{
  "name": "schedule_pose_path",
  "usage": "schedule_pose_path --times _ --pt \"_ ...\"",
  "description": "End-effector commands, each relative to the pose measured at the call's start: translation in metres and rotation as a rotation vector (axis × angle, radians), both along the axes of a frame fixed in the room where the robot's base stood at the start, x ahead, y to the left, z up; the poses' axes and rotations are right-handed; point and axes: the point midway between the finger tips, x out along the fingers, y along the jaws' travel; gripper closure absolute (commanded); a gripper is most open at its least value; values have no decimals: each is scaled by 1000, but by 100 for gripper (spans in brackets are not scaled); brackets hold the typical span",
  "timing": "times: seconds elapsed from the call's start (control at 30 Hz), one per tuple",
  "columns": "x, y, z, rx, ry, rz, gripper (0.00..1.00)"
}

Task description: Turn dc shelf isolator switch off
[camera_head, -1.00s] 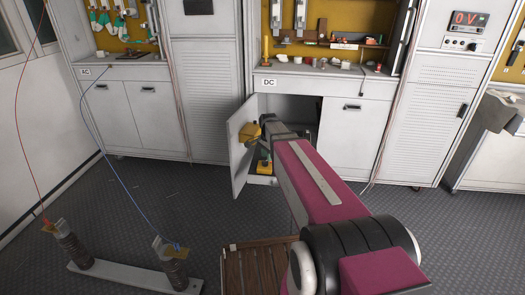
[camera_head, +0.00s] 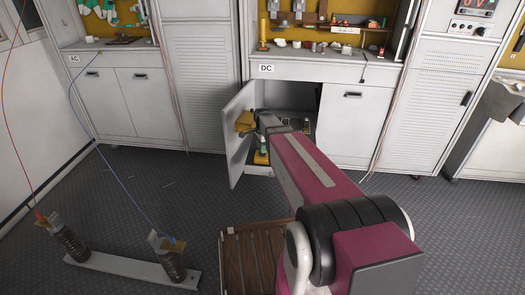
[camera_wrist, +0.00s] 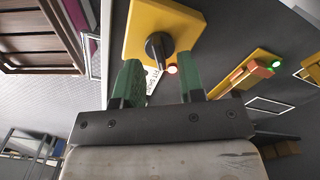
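The DC shelf (camera_head: 305,75) has its lower left door (camera_head: 238,150) swung open. A yellow switch box (camera_head: 245,121) is at that door. In the head view my arm partly hides the cabinet opening.
Another yellow box with a green lit lamp (camera_wrist: 275,65) is at the right in the wrist view. A wooden slatted crate (camera_head: 250,255) stands below my arm. An insulator stand (camera_head: 130,268) with wires is at the lower left. Floor between is clear.

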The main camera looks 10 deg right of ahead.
Motion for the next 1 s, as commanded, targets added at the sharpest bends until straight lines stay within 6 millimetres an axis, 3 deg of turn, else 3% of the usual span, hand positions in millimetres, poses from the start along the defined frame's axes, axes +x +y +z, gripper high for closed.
schedule_pose_path --times 0.2,0.53,0.67,1.0 --pt "0 0 -18 0 1 0 64" --pt "0 0 -20 0 0 0 64" --pt "0 0 -20 0 0 0 100" --pt "0 0 -20 0 0 19 100"
